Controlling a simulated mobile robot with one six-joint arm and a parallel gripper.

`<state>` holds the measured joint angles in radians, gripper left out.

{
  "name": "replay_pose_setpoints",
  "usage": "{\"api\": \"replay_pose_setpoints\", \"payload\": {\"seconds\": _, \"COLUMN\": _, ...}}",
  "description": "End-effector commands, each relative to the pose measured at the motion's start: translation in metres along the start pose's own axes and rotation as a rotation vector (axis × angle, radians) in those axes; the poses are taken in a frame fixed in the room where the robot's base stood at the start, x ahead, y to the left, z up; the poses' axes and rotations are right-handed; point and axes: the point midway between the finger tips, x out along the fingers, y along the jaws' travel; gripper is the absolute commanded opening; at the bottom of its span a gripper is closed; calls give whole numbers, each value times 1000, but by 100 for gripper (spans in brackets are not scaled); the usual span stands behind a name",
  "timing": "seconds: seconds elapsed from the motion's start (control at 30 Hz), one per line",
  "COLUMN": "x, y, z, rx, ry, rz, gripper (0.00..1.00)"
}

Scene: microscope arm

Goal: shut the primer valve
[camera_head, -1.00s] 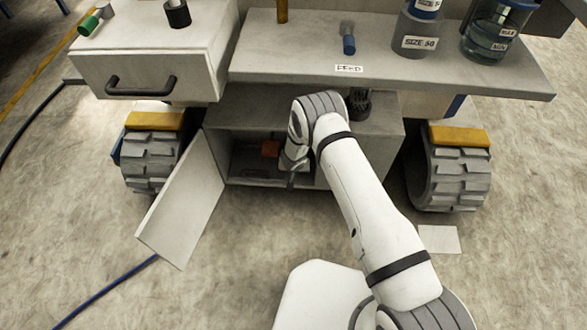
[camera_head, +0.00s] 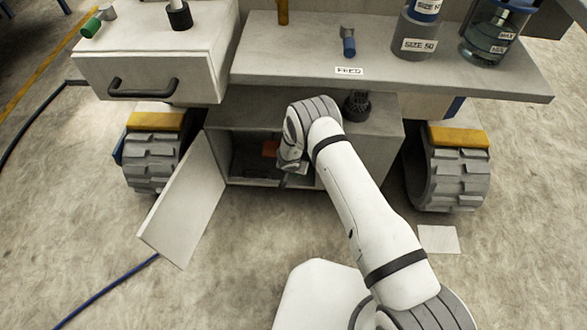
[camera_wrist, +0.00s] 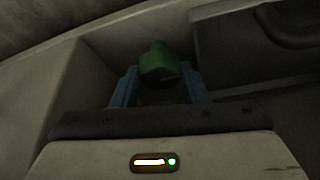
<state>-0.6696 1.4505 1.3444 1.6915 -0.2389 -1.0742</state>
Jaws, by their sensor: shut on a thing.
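My gripper (camera_head: 291,168) is in the mouth of the open cabinet under the shelf; its fingers are mostly hidden in the head view. In the wrist view its two blue fingers (camera_wrist: 159,82) are shut on a green block-like piece (camera_wrist: 158,62), which sits between them. The green piece looks like a handle or knob, but the picture is dark and I cannot tell what it joins to. No part marked as the primer valve shows. An orange-red part (camera_head: 270,148) is inside the cabinet, just left of my gripper.
The cabinet door (camera_head: 185,215) hangs open at the left. The shelf (camera_head: 400,75) overhangs the cabinet and carries a blue-grey fitting (camera_head: 348,42) and jars (camera_head: 493,40). A drawer with a dark handle (camera_head: 142,87) is at the upper left. Treaded wheels (camera_head: 455,170) flank the cabinet.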

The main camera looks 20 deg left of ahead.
Motion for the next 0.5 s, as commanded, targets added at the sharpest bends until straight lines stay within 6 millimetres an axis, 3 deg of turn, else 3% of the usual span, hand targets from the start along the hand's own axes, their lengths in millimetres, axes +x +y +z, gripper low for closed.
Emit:
{"api": "replay_pose_setpoints", "payload": {"seconds": 0.03, "x": 4, "y": 0, "z": 7, "rx": 13, "ry": -9, "rz": 7, "gripper": 17}}
{"api": "replay_pose_setpoints", "payload": {"seconds": 0.47, "x": 2, "y": 1, "z": 6, "rx": 46, "ry": -10, "rz": 21, "gripper": 17}}
{"api": "replay_pose_setpoints", "payload": {"seconds": 0.5, "x": 2, "y": 1, "z": 6, "rx": 46, "ry": -10, "rz": 21, "gripper": 42}}
